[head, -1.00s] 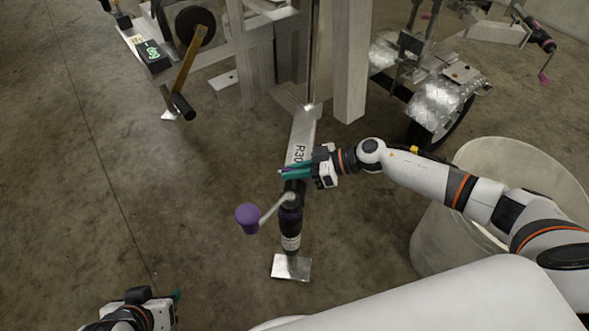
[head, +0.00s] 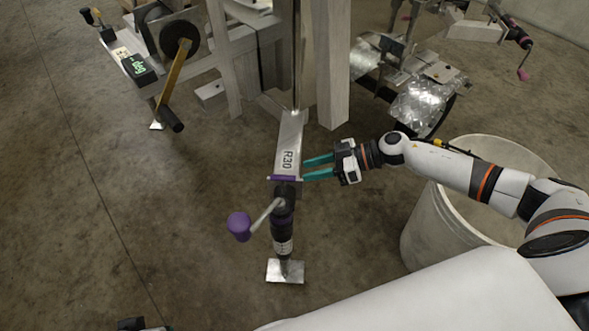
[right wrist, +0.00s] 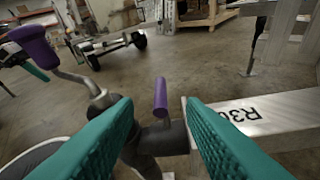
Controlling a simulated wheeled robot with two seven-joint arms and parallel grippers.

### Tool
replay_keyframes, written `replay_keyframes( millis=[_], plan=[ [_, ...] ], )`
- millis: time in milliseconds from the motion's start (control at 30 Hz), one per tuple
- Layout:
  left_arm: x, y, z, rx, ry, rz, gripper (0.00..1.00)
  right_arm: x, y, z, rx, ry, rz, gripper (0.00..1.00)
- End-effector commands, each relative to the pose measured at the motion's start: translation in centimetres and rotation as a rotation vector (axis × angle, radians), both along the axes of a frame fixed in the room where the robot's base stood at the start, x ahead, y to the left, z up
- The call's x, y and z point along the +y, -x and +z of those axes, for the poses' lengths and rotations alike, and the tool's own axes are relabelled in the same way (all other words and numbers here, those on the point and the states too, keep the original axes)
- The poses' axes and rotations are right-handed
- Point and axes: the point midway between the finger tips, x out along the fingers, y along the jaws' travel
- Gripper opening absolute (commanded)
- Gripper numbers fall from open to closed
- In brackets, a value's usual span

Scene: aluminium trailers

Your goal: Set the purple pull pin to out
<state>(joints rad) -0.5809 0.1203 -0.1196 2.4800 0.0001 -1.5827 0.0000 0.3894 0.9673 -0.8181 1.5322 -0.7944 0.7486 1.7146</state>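The purple pull pin (head: 285,178) is a short purple bar across the trailer's tongue jack mount, just below the R30 label in the head view. In the right wrist view the purple pin (right wrist: 160,97) stands up from a dark round fitting, between my two teal fingers. My right gripper (head: 305,168) is open and empty, just right of the pin, its fingertips pointing left at it. I cannot tell how far out the pin sits. Only a bit of my left gripper (head: 131,324) shows at the bottom edge; its fingers are hidden.
The jack (head: 282,225) has a crank with a purple knob (head: 239,226) to the left and a metal foot plate (head: 285,271) below. The R30 beam (head: 288,145) runs back to the trailer. A pale bin (head: 440,235) stands under my right arm. Floor left of the jack is clear.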

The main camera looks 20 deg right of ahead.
Motion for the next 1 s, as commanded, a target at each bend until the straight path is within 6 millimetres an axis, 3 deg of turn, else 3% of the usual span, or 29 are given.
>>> replay_keyframes(
  millis=[200,400,867,1000],
  plan=[
    [0.0,0.0,0.7,-0.002,0.0,0.0,0.52,-2.7,1.0,1.2,0.001,0.001,-0.001,0.37],
    [0.0,-0.1,0.7,-0.003,0.0,0.0,0.52,-3.2,1.2,1.4,0.0,-0.001,0.001,0.37],
    [0.0,-0.1,0.7,-0.004,0.001,0.0,0.52,-3.0,1.2,1.4,-0.004,-0.003,-0.001,0.37],
    [0.0,-0.1,0.7,-0.004,0.002,0.0,0.52,-0.5,0.6,1.8,-0.081,-0.048,-0.051,0.37]
  ],
)
